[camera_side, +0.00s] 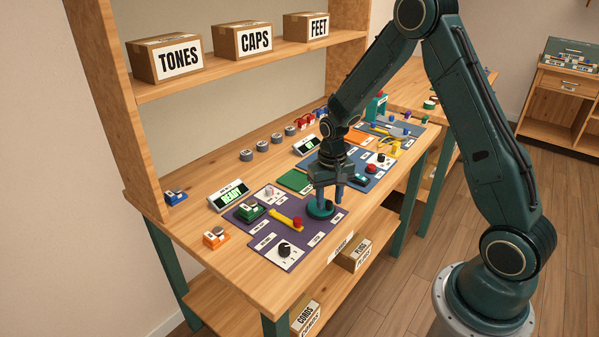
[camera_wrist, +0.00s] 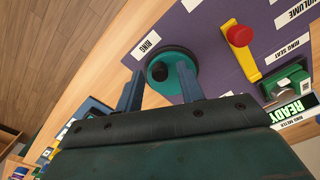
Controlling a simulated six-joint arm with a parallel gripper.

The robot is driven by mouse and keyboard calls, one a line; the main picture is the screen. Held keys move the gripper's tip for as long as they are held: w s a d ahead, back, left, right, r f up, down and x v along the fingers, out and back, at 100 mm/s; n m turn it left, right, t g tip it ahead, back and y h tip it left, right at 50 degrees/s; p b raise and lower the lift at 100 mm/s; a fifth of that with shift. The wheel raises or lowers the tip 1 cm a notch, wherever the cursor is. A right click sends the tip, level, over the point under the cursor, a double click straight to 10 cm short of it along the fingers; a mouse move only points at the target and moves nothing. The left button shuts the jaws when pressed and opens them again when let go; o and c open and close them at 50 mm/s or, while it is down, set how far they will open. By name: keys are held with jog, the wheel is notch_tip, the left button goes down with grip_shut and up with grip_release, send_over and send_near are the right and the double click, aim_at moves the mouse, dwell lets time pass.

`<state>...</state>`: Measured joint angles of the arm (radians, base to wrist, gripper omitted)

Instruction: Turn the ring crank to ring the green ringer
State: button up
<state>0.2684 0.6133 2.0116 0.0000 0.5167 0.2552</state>
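The ring crank is a teal disc (camera_wrist: 180,77) with a black knob (camera_wrist: 158,72), beside a RING label in the wrist view. The same disc (camera_side: 320,210) shows on the purple mat in the side view. My gripper (camera_side: 325,204) points down over the disc. In the wrist view its fingers (camera_wrist: 160,86) are apart, with the knob near the gap between their tips; contact cannot be told. The green ringer (camera_side: 250,212) sits on the mat's left part, and also shows at the right of the wrist view (camera_wrist: 287,82).
A yellow bar (camera_side: 285,220) with a red knob lies between ringer and crank. A meter (camera_side: 229,197) behind reads READY. A black dial (camera_side: 284,249) is on the mat's front corner. An orange block (camera_side: 215,237) stands at left. Several grey knobs line the bench's back.

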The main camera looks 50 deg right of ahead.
aim_at(311, 206)
jog(key=shift+f, duration=0.65)
jog(key=shift+r, duration=0.2)
dwell(0.4)
jog(key=c, duration=0.6)
jog(key=shift+w+a, duration=0.2)
jog(key=shift+a, duration=0.4)
jog(key=shift+w+a, duration=0.35)
jog(key=shift+a, duration=0.1)
jog(key=shift+w+a, duration=0.2)
jog(key=shift+w, duration=0.65)
dwell(0.8)
jog(key=shift+w+d, duration=0.35)
jog(key=shift+w, duration=0.45)
dwell(0.5)
